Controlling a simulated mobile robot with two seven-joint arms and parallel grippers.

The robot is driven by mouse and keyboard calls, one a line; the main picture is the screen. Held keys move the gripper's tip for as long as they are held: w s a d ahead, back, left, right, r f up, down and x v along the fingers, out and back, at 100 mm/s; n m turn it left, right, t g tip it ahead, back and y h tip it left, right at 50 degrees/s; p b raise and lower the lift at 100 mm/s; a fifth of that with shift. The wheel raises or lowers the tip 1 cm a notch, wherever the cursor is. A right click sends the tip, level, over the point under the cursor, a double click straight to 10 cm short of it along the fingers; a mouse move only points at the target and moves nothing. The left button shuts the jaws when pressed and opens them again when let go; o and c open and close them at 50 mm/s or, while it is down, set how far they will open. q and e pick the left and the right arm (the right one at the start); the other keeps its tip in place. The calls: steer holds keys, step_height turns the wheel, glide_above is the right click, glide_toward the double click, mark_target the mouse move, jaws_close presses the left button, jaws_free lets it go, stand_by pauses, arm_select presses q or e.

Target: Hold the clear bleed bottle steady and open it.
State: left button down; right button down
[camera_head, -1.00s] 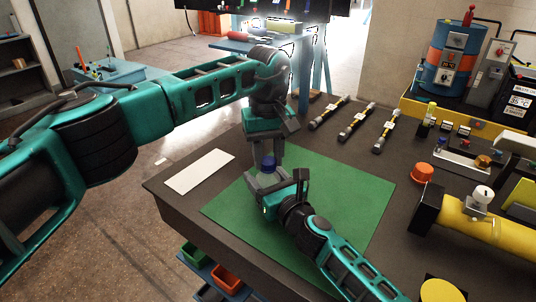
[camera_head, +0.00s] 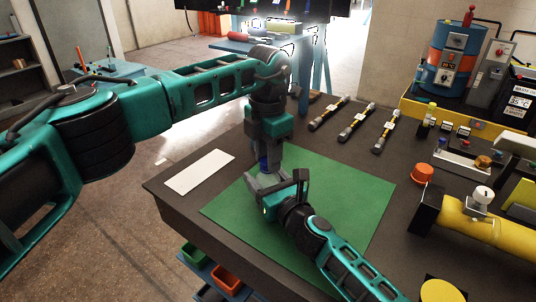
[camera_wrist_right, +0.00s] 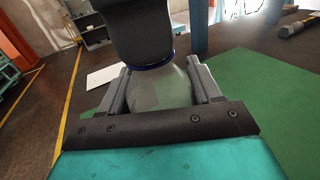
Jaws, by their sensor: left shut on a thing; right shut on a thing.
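The clear bleed bottle (camera_wrist_right: 158,92) stands upright between the fingers of my right gripper (camera_wrist_right: 160,88), which is shut on its body. In the head view my right gripper (camera_head: 270,184) hides most of the bottle, low over the green mat (camera_head: 340,200). My left gripper (camera_head: 266,150) comes down from above and is shut on the bottle's blue cap (camera_head: 263,162). In the right wrist view only a blue rim of the cap (camera_wrist_right: 152,66) shows below the dark left gripper.
A white plate (camera_head: 199,172) lies left of the mat. An orange cap (camera_head: 422,173) and a yellow cylinder (camera_head: 480,228) are at the right. The mat's right part is clear.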

arm_select(q)
steer(key=n, duration=0.5)
steer(key=shift+n, duration=0.4)
steer(key=n, duration=0.3)
steer(key=shift+n, duration=0.3)
steer(key=n, duration=0.3)
steer(key=shift+n, duration=0.4)
steer(key=n, duration=0.5)
steer(key=shift+n, duration=0.3)
steer(key=n, duration=0.7)
steer(key=shift+r, duration=0.2)
steer(key=shift+r, duration=0.95)
